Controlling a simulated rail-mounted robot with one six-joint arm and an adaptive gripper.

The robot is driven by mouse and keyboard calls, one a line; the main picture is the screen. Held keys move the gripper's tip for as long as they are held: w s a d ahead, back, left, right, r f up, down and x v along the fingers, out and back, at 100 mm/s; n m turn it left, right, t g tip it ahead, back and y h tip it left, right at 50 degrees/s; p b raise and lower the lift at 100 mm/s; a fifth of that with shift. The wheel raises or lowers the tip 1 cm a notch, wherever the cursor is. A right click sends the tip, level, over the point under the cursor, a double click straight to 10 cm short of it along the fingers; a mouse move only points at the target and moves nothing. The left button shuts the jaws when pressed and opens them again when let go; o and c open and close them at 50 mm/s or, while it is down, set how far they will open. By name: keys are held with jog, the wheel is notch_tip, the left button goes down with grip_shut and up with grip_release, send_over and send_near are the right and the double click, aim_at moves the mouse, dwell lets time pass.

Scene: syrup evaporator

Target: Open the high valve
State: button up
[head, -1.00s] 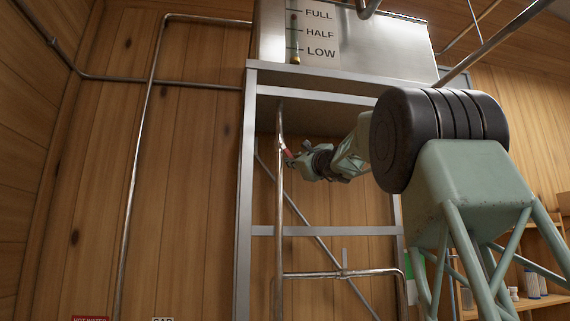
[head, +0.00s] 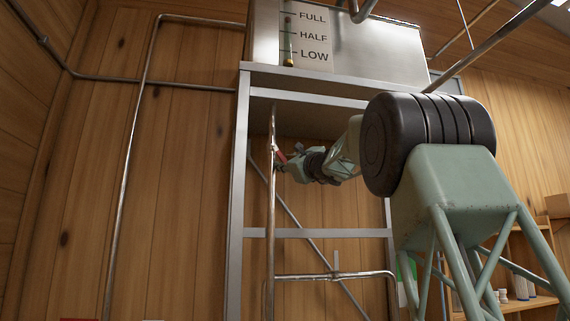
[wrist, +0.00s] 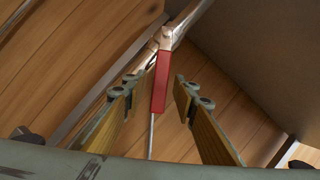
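The high valve has a red lever handle (wrist: 161,82), set on a shiny metal pipe (wrist: 178,25) in the wrist view. In the head view the red handle (head: 281,156) is small, on the upright pipe (head: 271,215) under the tank. My gripper (wrist: 155,92) is open, with one finger on each side of the red handle. The handle shows between the fingers with a gap on both sides, and neither finger visibly touches it. In the head view my gripper (head: 287,165) is right at the valve; its fingers are too small there to make out.
A metal tank (head: 375,50) with a FULL, HALF, LOW gauge stands on a metal frame (head: 236,200) with a diagonal brace. A lower pipe branch (head: 335,275) carries a grey upright handle. Shelves (head: 530,300) stand at the lower right. Wooden walls lie behind.

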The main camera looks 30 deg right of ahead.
jog(key=shift+s, duration=0.15)
jog(key=v, duration=1.1)
jog(key=shift+s+f, duration=0.2)
jog(key=shift+s, duration=0.1)
dwell(0.4)
